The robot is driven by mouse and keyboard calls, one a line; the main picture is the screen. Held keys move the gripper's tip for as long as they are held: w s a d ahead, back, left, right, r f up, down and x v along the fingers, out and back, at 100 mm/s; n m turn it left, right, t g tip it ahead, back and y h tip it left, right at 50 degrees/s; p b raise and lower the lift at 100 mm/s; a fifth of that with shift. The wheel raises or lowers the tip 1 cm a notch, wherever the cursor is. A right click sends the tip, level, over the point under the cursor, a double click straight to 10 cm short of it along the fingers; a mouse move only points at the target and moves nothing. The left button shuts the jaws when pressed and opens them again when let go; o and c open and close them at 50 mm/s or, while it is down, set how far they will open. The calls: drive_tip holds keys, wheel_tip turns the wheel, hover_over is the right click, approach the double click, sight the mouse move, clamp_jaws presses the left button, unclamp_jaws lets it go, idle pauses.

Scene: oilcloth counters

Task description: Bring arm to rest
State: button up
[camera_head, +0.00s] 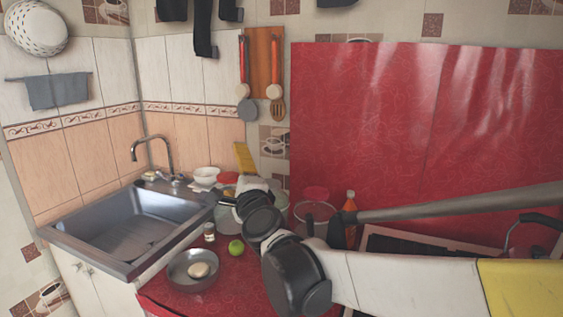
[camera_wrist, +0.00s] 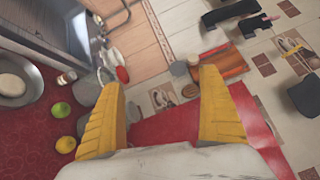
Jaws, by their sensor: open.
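My arm (camera_head: 380,280) reaches from the lower right of the head view across the red counter toward the back corner. My gripper (camera_head: 243,160) is at its far end, with a yellow finger raised in front of the tiled wall. In the wrist view my gripper (camera_wrist: 161,80) shows two yellow fingers spread wide apart. Nothing is held between them; the tiled wall and red cloth show behind the gap. Part of the gripper is hidden by my arm's dark joints in the head view.
A metal sink (camera_head: 130,225) is at left. A pan (camera_head: 193,270) with a pale item, a small jar (camera_head: 209,232) and a green fruit (camera_head: 236,247) stand near my arm. An orange bottle (camera_head: 350,205) and a stove (camera_head: 400,245) are behind it. Utensils (camera_head: 275,92) hang above.

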drive_tip(key=s+d+f+n+g+h, duration=0.3)
drive_tip(key=s+d+f+n+g, duration=0.2)
drive_tip(key=s+d, duration=1)
drive_tip(key=s+d+f+n+g+h, duration=0.4)
drive_tip(key=s+d+f+n, duration=0.7)
drive_tip(key=s+d+f, duration=0.4)
drive_tip(key=shift+d+f+g, duration=0.2)
drive_tip(key=shift+f+g, duration=0.35)
drive_tip(key=shift+g, duration=0.05)
